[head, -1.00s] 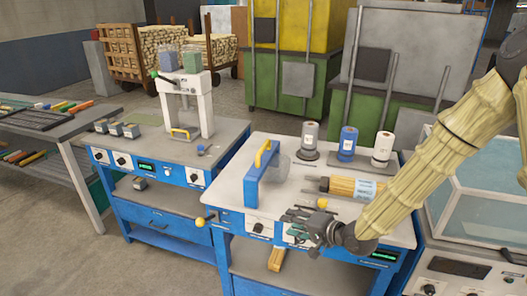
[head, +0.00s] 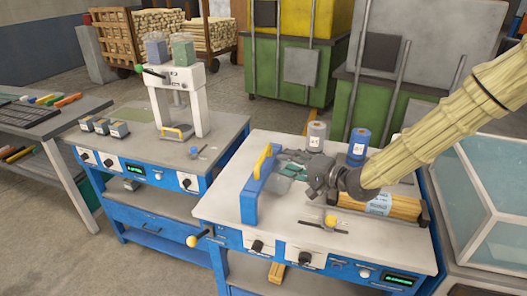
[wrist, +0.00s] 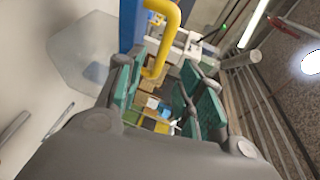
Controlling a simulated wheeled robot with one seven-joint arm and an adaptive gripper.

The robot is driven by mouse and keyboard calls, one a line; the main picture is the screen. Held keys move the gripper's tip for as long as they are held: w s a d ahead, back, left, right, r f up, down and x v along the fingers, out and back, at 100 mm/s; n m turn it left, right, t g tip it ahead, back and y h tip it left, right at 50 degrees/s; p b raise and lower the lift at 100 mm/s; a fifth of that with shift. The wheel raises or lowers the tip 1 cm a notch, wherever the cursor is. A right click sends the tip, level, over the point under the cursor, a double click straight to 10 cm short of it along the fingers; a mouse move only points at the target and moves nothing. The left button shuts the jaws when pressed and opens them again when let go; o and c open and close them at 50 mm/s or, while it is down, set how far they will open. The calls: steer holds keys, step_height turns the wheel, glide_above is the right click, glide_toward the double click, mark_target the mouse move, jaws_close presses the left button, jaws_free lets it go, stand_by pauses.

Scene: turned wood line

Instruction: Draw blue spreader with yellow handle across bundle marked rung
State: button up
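The blue spreader (head: 249,196) with a yellow handle (head: 263,161) stands upright on the bench. Its blue body (wrist: 132,25) and yellow handle (wrist: 162,60) also show in the wrist view. My gripper (head: 285,160) is just right of the spreader, near the height of its handle. In the wrist view, my gripper's (wrist: 160,90) green-padded fingers are apart, with the handle beyond and between them; I see no contact. A bundle of wooden rods (head: 404,209) with a pale blue label lies at the right of the bench, partly behind my arm. Its label is unreadable.
A grey spool (head: 317,136) and a blue spool (head: 358,145) stand at the bench's back. A yellow-knobbed tool (head: 330,221) lies in front of the bundle. A white press (head: 176,90) stands on the left bench. The bench's front left is clear.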

mark_target(264, 154)
steer(key=shift+p+x, duration=1.05)
steer(key=shift+x, duration=4)
steer(key=shift+s+a+r, duration=0.1)
steer(key=shift+a+r, duration=0.05)
steer(key=shift+c, duration=0.2)
jaws_close()
